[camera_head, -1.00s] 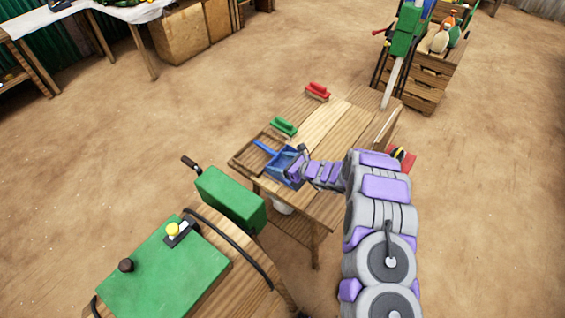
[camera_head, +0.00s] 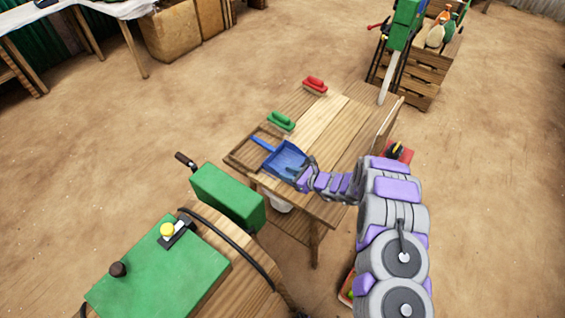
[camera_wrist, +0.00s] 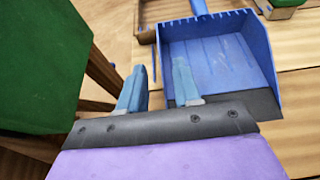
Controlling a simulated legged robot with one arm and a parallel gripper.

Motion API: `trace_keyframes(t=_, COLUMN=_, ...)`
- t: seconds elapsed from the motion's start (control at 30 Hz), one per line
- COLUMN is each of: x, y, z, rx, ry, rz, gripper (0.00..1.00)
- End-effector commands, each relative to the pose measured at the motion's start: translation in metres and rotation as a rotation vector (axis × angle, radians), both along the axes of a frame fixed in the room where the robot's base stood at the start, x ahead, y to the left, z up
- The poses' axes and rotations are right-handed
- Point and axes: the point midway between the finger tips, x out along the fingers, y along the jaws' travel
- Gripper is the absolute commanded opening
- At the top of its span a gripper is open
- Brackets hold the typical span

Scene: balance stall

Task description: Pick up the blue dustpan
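The blue dustpan (camera_head: 284,160) lies on the wooden table, its handle pointing up-left over a wooden tray (camera_head: 240,156). In the wrist view the dustpan (camera_wrist: 225,65) opens toward me, with its handle at the top. My gripper (camera_head: 303,170) is at the dustpan's right side in the head view. In the wrist view my gripper (camera_wrist: 158,72) is open. One finger is over the pan's inside and the other is outside its left wall, with a clear gap between them. I cannot tell whether either finger touches the pan.
A green brush (camera_head: 281,121) and a red brush (camera_head: 315,86) lie along the table's far-left edge. A green box (camera_head: 227,198) stands close in front of the table (camera_head: 330,130). The table's middle is clear. A wooden crate (camera_head: 410,80) stands behind.

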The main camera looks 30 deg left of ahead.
Motion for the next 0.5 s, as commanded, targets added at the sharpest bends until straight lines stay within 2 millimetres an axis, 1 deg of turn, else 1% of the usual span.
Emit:
trace_keyframes(t=0.03, x=0.000, y=0.008, z=-0.006, rx=0.000, ry=-0.001, rz=0.001, gripper=0.33)
trace_keyframes(t=0.1, x=0.002, y=0.015, z=-0.009, rx=0.002, ry=0.001, rz=-0.002, gripper=0.33)
trace_keyframes(t=0.37, x=0.005, y=0.031, z=-0.012, rx=0.008, ry=-0.001, rz=-0.003, gripper=0.33)
trace_keyframes(t=0.47, x=0.005, y=0.043, z=-0.017, rx=0.006, ry=-0.002, rz=-0.001, gripper=0.33)
trace_keyframes(t=0.5, x=0.004, y=0.050, z=-0.020, rx=0.005, ry=0.000, rz=0.000, gripper=0.33)
